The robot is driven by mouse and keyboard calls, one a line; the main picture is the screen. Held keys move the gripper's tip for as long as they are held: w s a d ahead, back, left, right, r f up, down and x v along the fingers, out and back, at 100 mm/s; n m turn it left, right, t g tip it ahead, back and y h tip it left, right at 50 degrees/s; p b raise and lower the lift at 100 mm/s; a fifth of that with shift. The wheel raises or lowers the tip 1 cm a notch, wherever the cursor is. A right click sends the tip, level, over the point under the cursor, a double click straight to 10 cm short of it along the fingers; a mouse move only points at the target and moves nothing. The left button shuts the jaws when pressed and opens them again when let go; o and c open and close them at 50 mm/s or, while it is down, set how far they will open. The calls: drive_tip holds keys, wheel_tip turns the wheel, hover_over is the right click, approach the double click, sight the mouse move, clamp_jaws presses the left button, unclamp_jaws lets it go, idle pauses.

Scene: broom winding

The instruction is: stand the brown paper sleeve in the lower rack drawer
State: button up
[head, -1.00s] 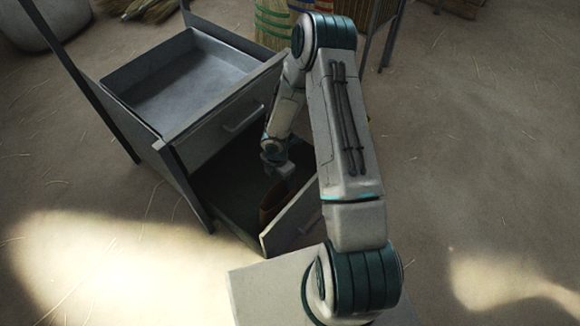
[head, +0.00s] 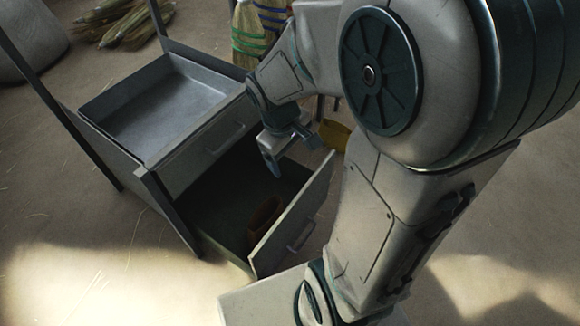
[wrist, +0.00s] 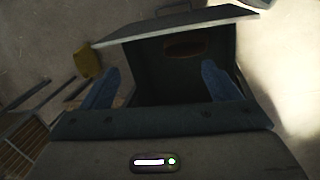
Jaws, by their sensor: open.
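The brown paper sleeve (head: 264,215) is inside the open lower rack drawer (head: 225,222), close to the drawer's front panel. In the wrist view the sleeve (wrist: 184,48) shows as a dark brown oval near the panel. It seems to stand upright, but shadow hides its base. My gripper (head: 288,150) is above the drawer, behind and above the sleeve and clear of it. In the wrist view my gripper's (wrist: 158,82) two fingers are wide apart with nothing between them.
The upper tray drawer (head: 165,105) is empty and sits above the lower one. A yellow container (head: 335,135) stands on the floor to the right. Brooms (head: 250,35) stand behind, and bundles (head: 118,22) lie at the back left.

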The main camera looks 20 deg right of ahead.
drive_tip(key=s+a+r+m+y, duration=0.2)
drive_tip(key=s+a+r+m, duration=0.1)
drive_tip(key=s, duration=0.4)
drive_tip(key=shift+s+r+m+t, duration=0.2)
drive_tip(key=shift+r+m+t, duration=0.1)
drive_tip(key=shift+r+m, duration=0.6)
drive_tip(key=shift+f, duration=0.15)
idle(0.8)
